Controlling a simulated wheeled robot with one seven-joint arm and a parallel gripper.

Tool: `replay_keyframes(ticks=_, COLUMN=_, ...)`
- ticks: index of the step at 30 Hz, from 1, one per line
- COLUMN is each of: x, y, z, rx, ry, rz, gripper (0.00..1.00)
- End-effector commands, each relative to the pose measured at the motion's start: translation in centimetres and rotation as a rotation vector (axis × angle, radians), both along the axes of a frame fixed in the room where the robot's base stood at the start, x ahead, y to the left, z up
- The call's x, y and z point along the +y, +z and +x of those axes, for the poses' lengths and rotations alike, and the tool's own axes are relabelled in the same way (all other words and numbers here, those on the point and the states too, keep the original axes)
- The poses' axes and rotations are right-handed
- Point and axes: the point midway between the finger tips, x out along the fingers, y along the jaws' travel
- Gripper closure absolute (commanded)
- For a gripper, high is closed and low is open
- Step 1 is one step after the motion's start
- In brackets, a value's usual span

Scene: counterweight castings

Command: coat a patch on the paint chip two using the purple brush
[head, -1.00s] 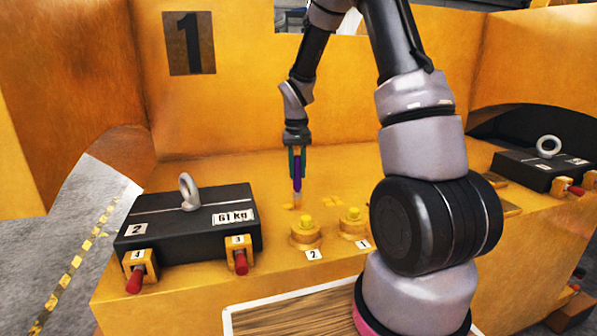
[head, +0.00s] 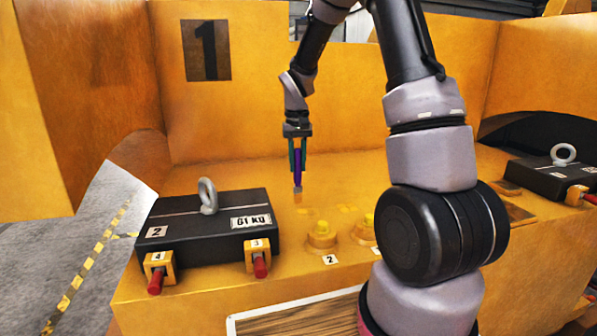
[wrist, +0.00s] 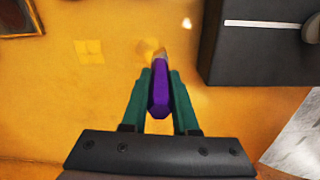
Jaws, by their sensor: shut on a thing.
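My gripper (head: 298,160) is shut on the purple brush (head: 298,172), which hangs upright, bristles down, over the yellow deck. In the wrist view the purple brush (wrist: 160,95) sits between the green fingers of my gripper (wrist: 160,80). Its pale bristle tip is at or just above a light paint chip (wrist: 152,46), which it partly hides; I cannot tell if they touch. A second light paint chip (wrist: 89,52) lies to the left in the wrist view. In the head view this second chip (head: 346,209) is right of the brush. I cannot read numbers on the chips.
A black casting (head: 210,228) marked 2, with a ring on top, stands left of the brush. Two yellow knobs (head: 322,237) stand in front. Another black casting (head: 553,178) is at the right. A yellow wall (head: 260,110) marked 1 rises behind.

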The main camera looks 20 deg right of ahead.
Motion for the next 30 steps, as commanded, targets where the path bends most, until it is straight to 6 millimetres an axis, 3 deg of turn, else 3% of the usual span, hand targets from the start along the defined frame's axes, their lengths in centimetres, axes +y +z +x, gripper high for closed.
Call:
replay_keyframes(ticks=11, x=0.4, y=3.0, z=-0.5, rx=-0.002, ry=-0.001, rz=0.000, gripper=1.00)
replay_keyframes(ticks=30, x=0.5, y=3.2, z=-0.5, rx=0.000, ry=-0.002, rz=0.000, gripper=1.00)
